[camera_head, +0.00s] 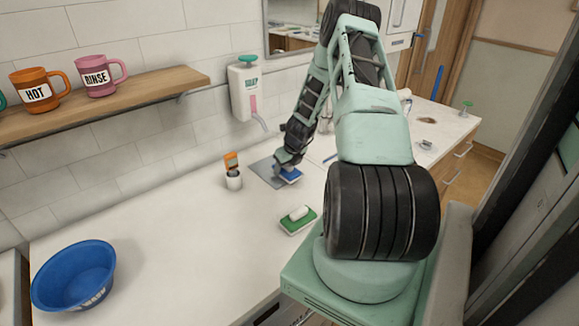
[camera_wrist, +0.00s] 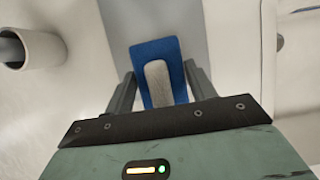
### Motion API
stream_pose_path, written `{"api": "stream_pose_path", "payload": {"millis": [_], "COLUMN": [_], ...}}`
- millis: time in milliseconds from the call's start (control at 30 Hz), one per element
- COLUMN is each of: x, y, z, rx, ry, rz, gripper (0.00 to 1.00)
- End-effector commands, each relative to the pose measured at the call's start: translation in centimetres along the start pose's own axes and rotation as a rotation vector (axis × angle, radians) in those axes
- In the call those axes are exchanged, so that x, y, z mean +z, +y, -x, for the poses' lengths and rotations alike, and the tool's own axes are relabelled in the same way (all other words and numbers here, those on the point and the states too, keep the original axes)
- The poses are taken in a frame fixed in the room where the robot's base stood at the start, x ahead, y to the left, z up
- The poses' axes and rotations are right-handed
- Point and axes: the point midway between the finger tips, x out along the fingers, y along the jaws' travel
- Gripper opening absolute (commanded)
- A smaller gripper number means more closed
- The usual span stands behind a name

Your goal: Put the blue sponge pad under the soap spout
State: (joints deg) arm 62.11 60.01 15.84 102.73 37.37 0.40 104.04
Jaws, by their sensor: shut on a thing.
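The blue sponge pad (camera_wrist: 143,55) has a pale grip on top and sits between the two fingers of my gripper (camera_wrist: 155,88) in the wrist view. My gripper is shut on it. In the head view the blue sponge pad (camera_head: 289,175) is at or just above a grey mat (camera_head: 262,169) on the counter; I cannot tell whether it touches. The soap dispenser (camera_head: 245,90) is on the wall behind, and its spout (camera_head: 261,124) points down toward the counter behind the mat. My gripper (camera_head: 286,163) partly hides the mat.
A white cup with an orange-topped brush (camera_head: 233,180) stands left of the mat. A green pad with a white grip (camera_head: 298,219) lies in front. A blue bowl (camera_head: 75,275) is at the left front. A shelf (camera_head: 110,103) holds mugs. The counter between bowl and cup is clear.

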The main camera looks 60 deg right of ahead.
Motion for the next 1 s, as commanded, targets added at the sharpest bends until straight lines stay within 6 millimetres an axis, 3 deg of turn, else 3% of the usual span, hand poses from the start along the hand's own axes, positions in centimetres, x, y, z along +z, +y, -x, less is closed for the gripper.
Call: {"api": "stream_pose_path", "payload": {"millis": [567,1000], "x": [4.4,5.6], "y": [0.0,0.0], "z": [-3.1,-3.8], "rx": [-0.001,-0.001], "ry": [0.0,0.0], "rz": [0.002,0.0], "gripper": [0.37,0.37]}}
